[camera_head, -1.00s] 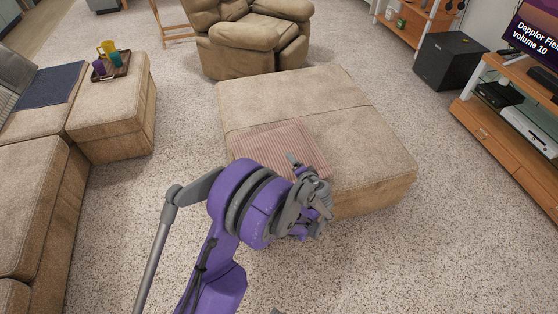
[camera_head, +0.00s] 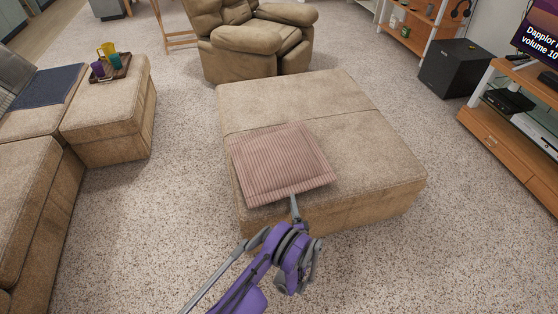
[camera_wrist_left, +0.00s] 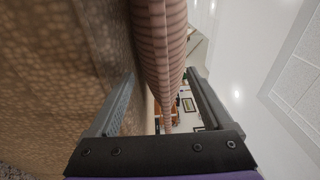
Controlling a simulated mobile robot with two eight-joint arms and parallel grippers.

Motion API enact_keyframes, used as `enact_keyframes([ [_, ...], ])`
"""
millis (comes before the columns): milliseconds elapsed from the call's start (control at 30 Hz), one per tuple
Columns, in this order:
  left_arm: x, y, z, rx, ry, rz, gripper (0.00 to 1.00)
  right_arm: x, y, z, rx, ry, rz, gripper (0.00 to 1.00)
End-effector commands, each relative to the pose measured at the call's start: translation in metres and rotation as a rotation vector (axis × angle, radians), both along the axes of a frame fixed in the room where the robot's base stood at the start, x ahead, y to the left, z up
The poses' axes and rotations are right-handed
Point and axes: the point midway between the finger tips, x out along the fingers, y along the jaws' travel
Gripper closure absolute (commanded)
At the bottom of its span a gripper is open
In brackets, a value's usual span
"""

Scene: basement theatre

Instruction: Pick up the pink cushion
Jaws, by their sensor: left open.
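The pink ribbed cushion (camera_head: 280,163) lies flat on the near left part of the beige ottoman (camera_head: 345,115). My left gripper (camera_head: 295,205) is low at the cushion's near edge, by the ottoman's front side. In the left wrist view the gripper (camera_wrist_left: 160,77) is open, one finger on each side of the cushion's edge (camera_wrist_left: 160,45). The ottoman's surface (camera_wrist_left: 60,70) fills the left of that view, beside one finger. Whether either finger touches the cushion I cannot tell. My right gripper is not in view.
A brown armchair (camera_head: 255,38) stands behind the ottoman. A sofa section (camera_head: 110,105) with a tray of cups (camera_head: 110,67) is at the left. A black speaker (camera_head: 453,67) and wooden media stand (camera_head: 510,145) are at the right. Carpet around the ottoman is clear.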

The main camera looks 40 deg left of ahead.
Motion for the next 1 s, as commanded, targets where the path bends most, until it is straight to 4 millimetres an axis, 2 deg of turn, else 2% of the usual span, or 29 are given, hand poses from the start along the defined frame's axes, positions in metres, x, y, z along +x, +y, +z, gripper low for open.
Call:
enact_keyframes([
  [100,0.011,0.011,0.001,0.000,0.000,0.002,0.16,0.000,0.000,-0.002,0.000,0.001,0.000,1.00],
  [267,0.019,0.018,0.002,-0.001,0.000,0.001,0.16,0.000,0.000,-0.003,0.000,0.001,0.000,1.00],
  [533,0.047,0.045,0.006,-0.002,0.000,0.003,0.16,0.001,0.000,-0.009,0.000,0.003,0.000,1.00],
  [867,0.053,0.049,0.008,-0.001,0.000,0.000,0.16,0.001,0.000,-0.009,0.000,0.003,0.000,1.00],
  [1000,0.053,0.049,0.008,-0.001,0.000,0.001,0.41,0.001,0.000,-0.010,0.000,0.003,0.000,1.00],
])
